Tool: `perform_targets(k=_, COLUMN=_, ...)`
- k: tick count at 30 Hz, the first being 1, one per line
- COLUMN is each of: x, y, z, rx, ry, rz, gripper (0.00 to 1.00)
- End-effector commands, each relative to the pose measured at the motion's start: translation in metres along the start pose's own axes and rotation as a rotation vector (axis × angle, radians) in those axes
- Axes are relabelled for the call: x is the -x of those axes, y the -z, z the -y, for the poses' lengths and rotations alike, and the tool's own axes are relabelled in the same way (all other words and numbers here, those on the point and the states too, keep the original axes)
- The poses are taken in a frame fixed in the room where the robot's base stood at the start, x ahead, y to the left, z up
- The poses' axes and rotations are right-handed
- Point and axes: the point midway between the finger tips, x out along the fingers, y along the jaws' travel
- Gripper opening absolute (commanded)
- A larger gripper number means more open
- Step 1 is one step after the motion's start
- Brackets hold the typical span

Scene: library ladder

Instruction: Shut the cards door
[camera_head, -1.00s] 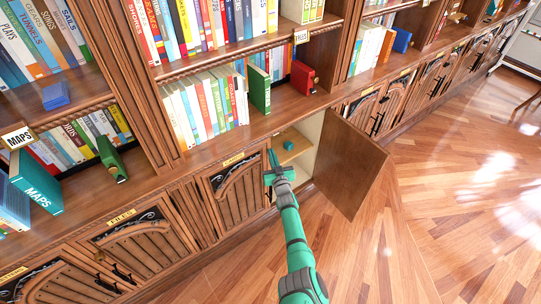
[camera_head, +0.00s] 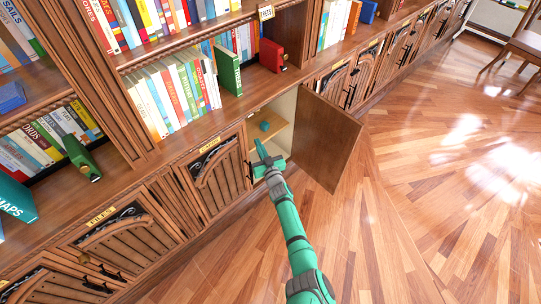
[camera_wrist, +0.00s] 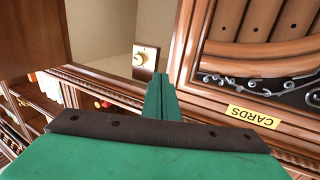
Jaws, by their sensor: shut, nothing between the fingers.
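The cards cupboard carries a yellow label (camera_head: 208,144), which reads CARDS in the wrist view (camera_wrist: 252,117). Its left door (camera_head: 218,182) is closed, with a carved wooden front. Its right door (camera_head: 326,140) stands wide open, its plain brown panel swung out to the right over the floor. In the wrist view a brown panel, apparently this door (camera_wrist: 32,35), fills the upper left. My gripper (camera_head: 259,146) is shut and empty, at the cupboard opening, left of the open door and apart from it. Its closed fingers (camera_wrist: 160,88) point toward the cupboard.
A small teal object (camera_head: 264,126) lies on a shelf inside the cupboard. Above run bookshelves with a green book (camera_head: 228,70) and a red book (camera_head: 272,56) near the edge. Other carved doors line both sides. The wooden floor (camera_head: 420,200) at right is clear; a chair (camera_head: 520,45) stands far right.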

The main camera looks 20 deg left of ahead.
Motion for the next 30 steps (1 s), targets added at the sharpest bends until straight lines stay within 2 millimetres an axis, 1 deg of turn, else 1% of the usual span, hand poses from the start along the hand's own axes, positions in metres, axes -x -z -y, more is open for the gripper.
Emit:
perform_targets(k=3, x=0.012, y=-0.001, z=-0.005, rx=0.0, ry=-0.001, rz=0.001, gripper=0.0)
perform_targets(k=18, x=0.055, y=0.0, z=-0.023, rx=0.0, ry=-0.001, rz=0.001, gripper=0.0)
perform_targets(k=25, x=0.065, y=0.0, z=-0.026, rx=0.0, ry=0.0, rz=0.001, gripper=0.0)
perform_targets(k=30, x=0.068, y=-0.001, z=-0.029, rx=-0.001, ry=-0.003, rz=0.001, gripper=0.0)
